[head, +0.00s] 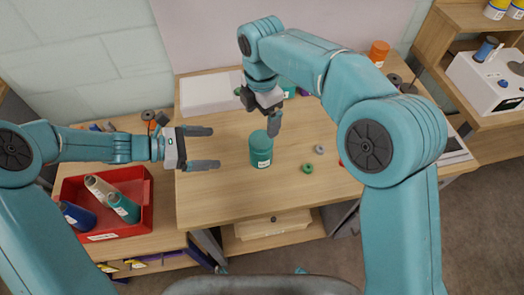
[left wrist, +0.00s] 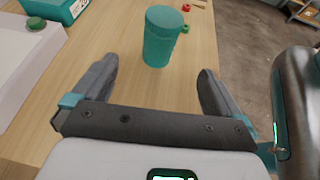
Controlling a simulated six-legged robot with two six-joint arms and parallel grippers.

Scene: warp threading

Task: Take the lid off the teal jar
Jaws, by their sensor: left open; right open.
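The teal jar (head: 261,155) stands upright on the wooden table with its teal lid (head: 260,138) on top. In the left wrist view the jar (left wrist: 160,45) and its lid (left wrist: 165,16) stand ahead, beyond the open fingers. My left gripper (head: 218,147) is open and empty, to the left of the jar, its fingers pointing towards it and apart from it. My right gripper (head: 272,125) is open, pointing down, above and close to the lid in the picture. I cannot tell whether its fingers touch the lid.
A red bin (head: 146,207) with several spools stands at the left. A green ring (head: 307,168) and a grey ring (head: 319,149) lie right of the jar. A white box (head: 209,92) sits at the back left of the table (head: 220,205). The table's front is clear.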

